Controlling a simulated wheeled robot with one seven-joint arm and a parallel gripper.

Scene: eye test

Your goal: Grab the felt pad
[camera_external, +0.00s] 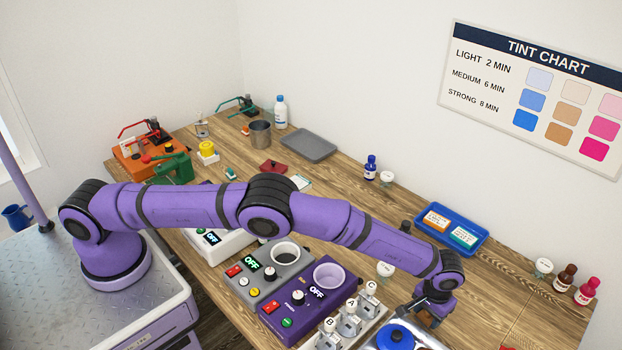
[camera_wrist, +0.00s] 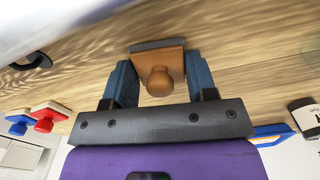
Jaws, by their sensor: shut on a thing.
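The felt pad (camera_wrist: 158,46) shows in the wrist view as a grey layer on a wooden block with a round wooden knob (camera_wrist: 160,80). My gripper (camera_wrist: 160,65) has its two blue-grey fingers on either side of the wooden block and is shut on it. The knob points toward my wrist. In the external view my gripper (camera_external: 432,298) is low at the front right of the table, and the pad cannot be made out there. I cannot tell whether the pad touches the table.
A rack with knobs A, B and C (camera_external: 350,322) and a blue round lid (camera_external: 396,336) stand close left of my gripper. A blue tray (camera_external: 472,247) lies behind it. Wood between these is bare.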

